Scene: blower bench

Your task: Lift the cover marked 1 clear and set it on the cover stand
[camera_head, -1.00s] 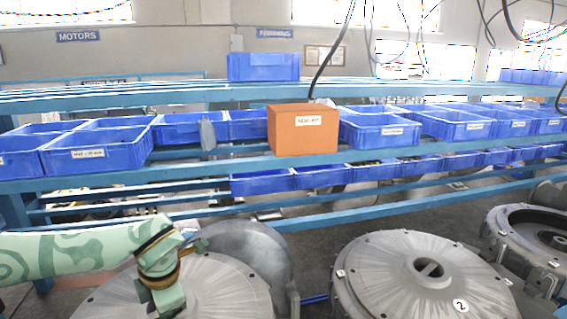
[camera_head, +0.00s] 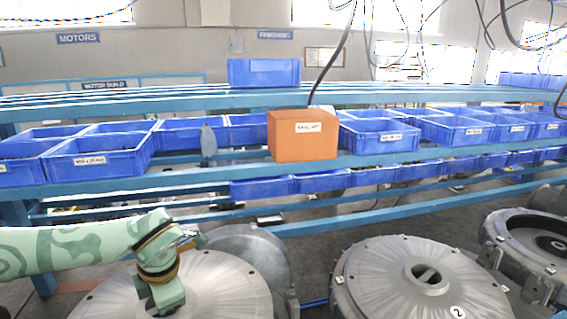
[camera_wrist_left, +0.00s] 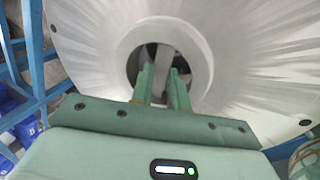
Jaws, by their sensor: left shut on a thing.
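A grey, round, domed cover (camera_head: 225,287) is at the lower left of the head view. No number is visible on it. My left gripper (camera_head: 165,303) is above its middle. In the left wrist view the fingers of my left gripper (camera_wrist_left: 163,98) reach into the round central opening of the cover (camera_wrist_left: 245,60). They are shut on the grip bar (camera_wrist_left: 152,52) that crosses the opening. Whether the cover is off its housing is hidden. My right gripper is not in view. No cover stand can be made out.
A similar cover marked 2 (camera_head: 380,272) is to the right. An open round housing (camera_head: 505,240) is at the far right. A grey rounded part (camera_head: 255,245) stands close behind the held cover. Behind are blue shelving with blue bins (camera_head: 95,165) and an orange box (camera_head: 300,147).

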